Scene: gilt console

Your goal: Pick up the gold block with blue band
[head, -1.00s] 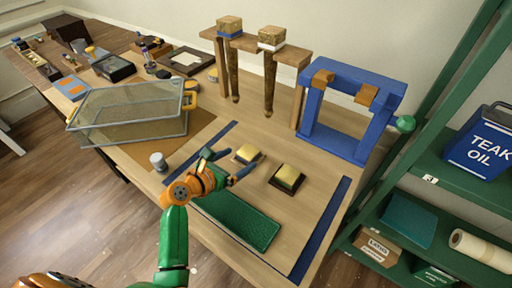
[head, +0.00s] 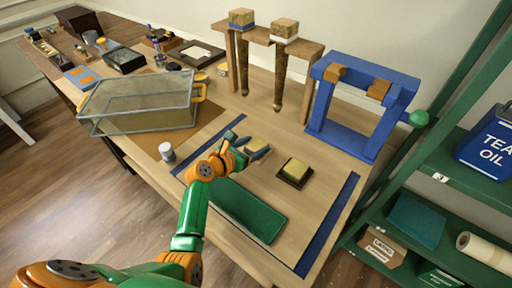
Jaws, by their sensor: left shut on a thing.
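A gold block with a blue band (head: 241,19) sits on top of the left part of the wooden console piece at the back. A similar block with a white band (head: 284,29) sits to its right. On the table, a yellow-gold block (head: 257,144) is at my left gripper (head: 247,145), whose fingers are shut on it. Its lower part is hidden by the fingers, so I cannot tell if it has a band. Another yellow-gold block (head: 295,168) sits on a dark square base to the right. My right gripper is out of view.
A green mat (head: 246,213) lies in front of my left gripper. A blue frame (head: 343,139) stands at the back right. A clear box (head: 140,105) and a small grey cylinder (head: 167,152) are at the left. Green shelves (head: 440,182) stand at right.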

